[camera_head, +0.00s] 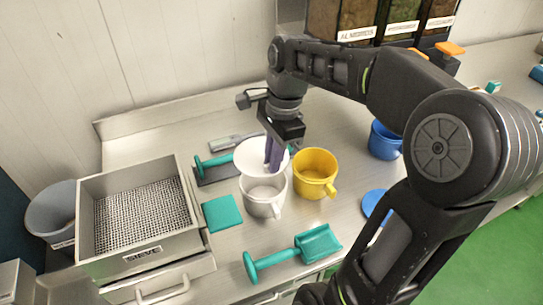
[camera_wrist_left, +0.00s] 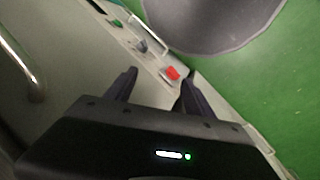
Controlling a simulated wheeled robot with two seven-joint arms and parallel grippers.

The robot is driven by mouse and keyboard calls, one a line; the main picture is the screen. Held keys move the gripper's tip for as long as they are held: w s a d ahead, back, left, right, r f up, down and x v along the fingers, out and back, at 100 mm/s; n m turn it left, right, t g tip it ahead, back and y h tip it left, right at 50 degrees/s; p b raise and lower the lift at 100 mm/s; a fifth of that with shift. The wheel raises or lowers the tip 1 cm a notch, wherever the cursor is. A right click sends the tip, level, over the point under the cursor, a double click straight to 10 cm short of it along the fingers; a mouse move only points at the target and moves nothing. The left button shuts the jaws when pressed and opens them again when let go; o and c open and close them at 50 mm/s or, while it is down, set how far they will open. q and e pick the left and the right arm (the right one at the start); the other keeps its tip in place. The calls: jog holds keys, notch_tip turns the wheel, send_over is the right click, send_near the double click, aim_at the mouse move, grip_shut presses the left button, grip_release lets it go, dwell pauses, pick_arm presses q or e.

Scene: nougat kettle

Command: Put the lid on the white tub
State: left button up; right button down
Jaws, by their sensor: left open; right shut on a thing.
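A round white lid (camera_head: 246,158) is at the fingers of my right gripper (camera_head: 273,168), which is shut on it. It overlaps the back of a pale grey-white jug (camera_head: 264,197) with a handle, whose mouth is partly visible. I see no other white tub; one may be hidden behind the fingers or the jug. Whether the lid touches the jug I cannot tell. My left gripper (camera_wrist_left: 158,78) shows only in the left wrist view, open and empty, away from the worktop objects.
A yellow jug (camera_head: 316,172) stands close on the right, a blue jug (camera_head: 385,140) farther right. A blue disc (camera_head: 375,205) lies by the front edge. A metal sieve box (camera_head: 140,252), a teal square (camera_head: 222,212) and a teal scoop (camera_head: 293,250) lie left and in front.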

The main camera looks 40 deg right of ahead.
jog(key=shift+s+d, duration=0.1)
jog(key=shift+d, duration=0.1)
jog(key=shift+a, duration=0.1)
jog(key=shift+f, duration=0.2)
notch_tip(320, 180, down, 7)
jog(key=b, duration=0.6)
jog(key=shift+f, duration=0.15)
dwell(1.2)
jog(key=shift+f, duration=0.5)
dwell(1.1)
